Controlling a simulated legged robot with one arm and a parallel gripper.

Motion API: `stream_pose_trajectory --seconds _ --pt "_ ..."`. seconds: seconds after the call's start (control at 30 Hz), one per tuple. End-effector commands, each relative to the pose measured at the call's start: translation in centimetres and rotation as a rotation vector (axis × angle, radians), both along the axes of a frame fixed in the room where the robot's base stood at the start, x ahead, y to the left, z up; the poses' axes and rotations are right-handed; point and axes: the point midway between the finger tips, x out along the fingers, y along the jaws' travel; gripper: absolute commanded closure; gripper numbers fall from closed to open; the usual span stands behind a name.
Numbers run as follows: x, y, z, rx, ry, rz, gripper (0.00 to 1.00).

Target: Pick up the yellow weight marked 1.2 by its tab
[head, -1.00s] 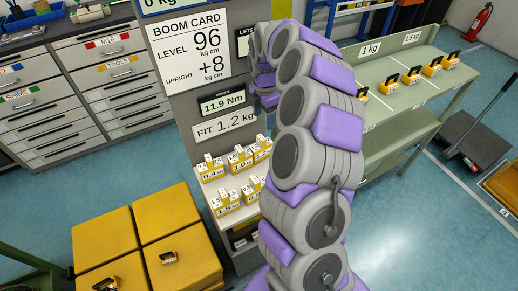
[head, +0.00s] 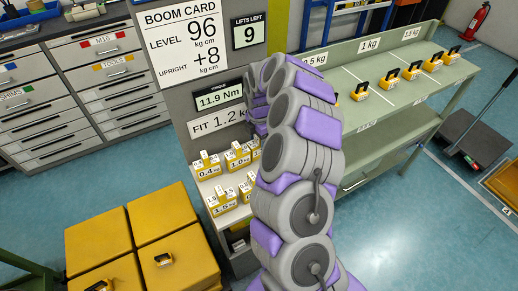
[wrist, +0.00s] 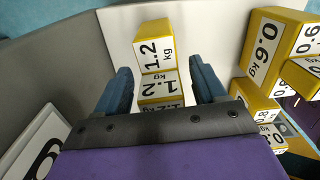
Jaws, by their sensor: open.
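The yellow weight marked 1.2 (wrist: 155,52) stands on a pale shelf in the wrist view, with white labels on several faces. My gripper (wrist: 160,78) is open, with one blue-grey finger on each side of the weight's near part. Gaps show between the fingers and the weight, and nothing is held. The dark palm edge covers the weight's lowest part, and I cannot clearly tell the tab from the body. In the head view my own arm hides my gripper and most or all of this weight.
A yellow 0.6 weight (wrist: 262,52) stands close right of my gripper, with more weights beside it. The shelf also holds a 1.0 weight (head: 238,161) and a 1.5 weight (head: 222,207). A grey upright panel (wrist: 75,65) is close on the left.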

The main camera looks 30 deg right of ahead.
Motion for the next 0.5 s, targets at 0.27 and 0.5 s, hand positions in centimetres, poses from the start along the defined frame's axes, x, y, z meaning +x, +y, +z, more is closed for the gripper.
stream_pose_trajectory --seconds 0.27,0.5 --pt "-0.07 -0.04 -1.58 0.0 -0.001 -0.001 0.3" --pt "-0.06 -0.04 -1.55 0.0 -0.001 -0.001 0.45"
